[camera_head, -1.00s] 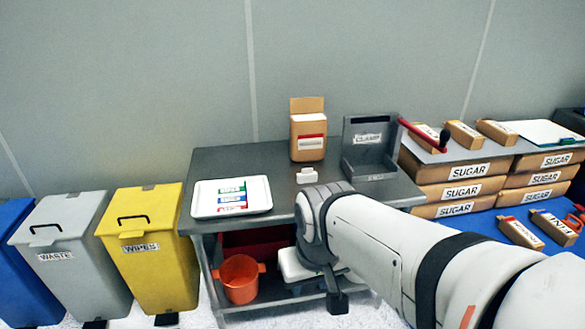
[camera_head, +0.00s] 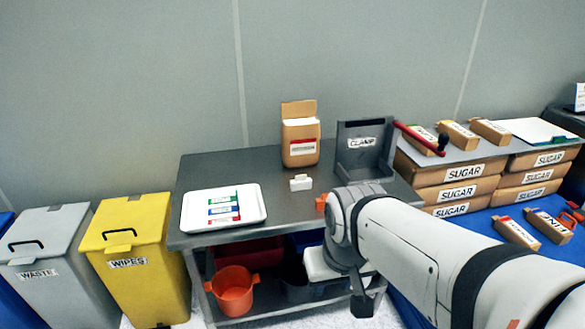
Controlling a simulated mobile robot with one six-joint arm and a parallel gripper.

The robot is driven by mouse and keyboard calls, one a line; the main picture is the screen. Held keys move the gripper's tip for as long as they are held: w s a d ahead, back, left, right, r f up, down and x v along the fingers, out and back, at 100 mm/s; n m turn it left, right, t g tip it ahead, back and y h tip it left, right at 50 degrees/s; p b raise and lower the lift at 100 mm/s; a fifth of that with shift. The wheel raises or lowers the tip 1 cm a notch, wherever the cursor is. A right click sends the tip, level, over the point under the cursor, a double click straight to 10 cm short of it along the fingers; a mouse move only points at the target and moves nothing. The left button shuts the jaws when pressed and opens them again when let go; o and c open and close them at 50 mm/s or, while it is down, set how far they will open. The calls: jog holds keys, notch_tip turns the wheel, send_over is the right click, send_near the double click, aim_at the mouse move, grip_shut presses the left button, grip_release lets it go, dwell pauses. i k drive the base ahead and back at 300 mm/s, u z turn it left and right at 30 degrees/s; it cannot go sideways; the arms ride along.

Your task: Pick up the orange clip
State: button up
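A small orange piece (camera_head: 321,203), possibly the orange clip, shows on the grey table next to my arm. My arm hides part of it, and its shape is too small to tell. My arm reaches in from the lower right and bends down at the table's front edge. A dark part at its low end (camera_head: 362,304), perhaps my gripper, hangs in front of the table. Its fingers cannot be made out, nor whether they hold anything.
The grey table (camera_head: 215,168) bears a white tray (camera_head: 190,212), a small white block (camera_head: 301,183), an open carton (camera_head: 300,145) and a clamp stand (camera_head: 350,140). An orange bucket (camera_head: 233,290) stands below. Bins stand left; sugar boxes (camera_head: 460,191) stand right.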

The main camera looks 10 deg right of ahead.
aim_at(319, 203)
jog(key=i, duration=0.85)
